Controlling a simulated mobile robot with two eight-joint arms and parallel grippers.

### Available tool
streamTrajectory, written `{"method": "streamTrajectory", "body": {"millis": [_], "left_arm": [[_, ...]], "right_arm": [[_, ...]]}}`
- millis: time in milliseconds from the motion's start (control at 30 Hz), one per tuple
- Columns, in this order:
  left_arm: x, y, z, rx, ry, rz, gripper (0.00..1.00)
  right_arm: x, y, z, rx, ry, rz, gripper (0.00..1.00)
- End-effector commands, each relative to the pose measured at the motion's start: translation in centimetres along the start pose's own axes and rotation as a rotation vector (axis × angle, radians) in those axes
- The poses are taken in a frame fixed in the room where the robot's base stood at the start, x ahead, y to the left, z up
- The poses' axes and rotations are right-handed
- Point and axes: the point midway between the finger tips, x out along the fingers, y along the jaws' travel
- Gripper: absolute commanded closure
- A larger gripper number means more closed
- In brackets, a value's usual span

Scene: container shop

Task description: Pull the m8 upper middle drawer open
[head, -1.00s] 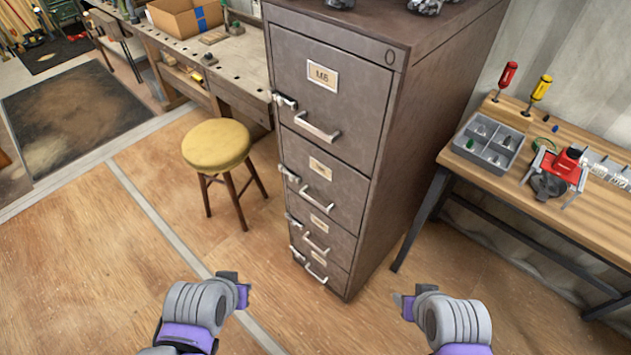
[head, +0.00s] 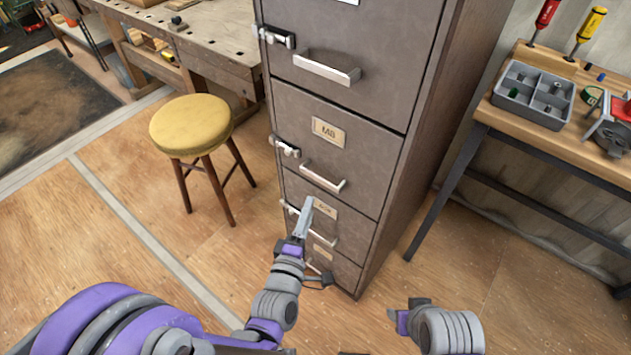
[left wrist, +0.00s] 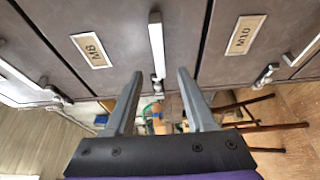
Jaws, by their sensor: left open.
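The grey-brown filing cabinet stands in front of me. Its M8 drawer (head: 288,124) is the second from the top and looks closed. The M8 label shows in the left wrist view (left wrist: 92,49), and the drawer's silver bar handle (head: 323,178) shows there too (left wrist: 157,48). My left gripper (head: 306,212) is in front of the cabinet, just below the M8 handle in the head view. In the left wrist view my left gripper (left wrist: 160,74) is open, with the handle ahead between its fingers, not gripped. My right gripper (head: 402,314) is low at the right, its jaws unclear.
The M10 drawer (left wrist: 232,70) is below M8. Silver latches (head: 286,147) sit at the drawers' left edges. A yellow stool (head: 190,124) and a workbench (head: 215,45) are left. A wooden table (head: 570,105) with a grey parts tray (head: 533,96) is right.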

Motion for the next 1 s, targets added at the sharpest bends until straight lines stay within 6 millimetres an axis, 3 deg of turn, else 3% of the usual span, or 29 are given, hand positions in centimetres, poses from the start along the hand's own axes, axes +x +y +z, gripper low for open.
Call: {"method": "streamTrajectory", "body": {"millis": [167, 600, 800, 1000], "left_arm": [[1.5, 0.1, 0.0, -0.013, 0.002, 0.01, 0.45], [9.2, 0.1, 0.0, -0.01, 0.003, 0.007, 0.45], [10.7, 0.1, 0.0, -0.009, 0.002, 0.007, 0.45], [10.8, 0.1, 0.0, -0.009, 0.002, 0.007, 0.45]], "right_arm": [[0.0, 0.0, 0.0, 0.0, 0.0, 0.0, 0.5], [0.3, 0.0, 0.1, 0.0, -0.001, 0.0, 0.5], [0.3, 0.0, 0.1, 0.0, -0.001, 0.0, 0.5], [0.3, 0.0, 0.1, 0.0, -0.001, 0.0, 0.5]]}}
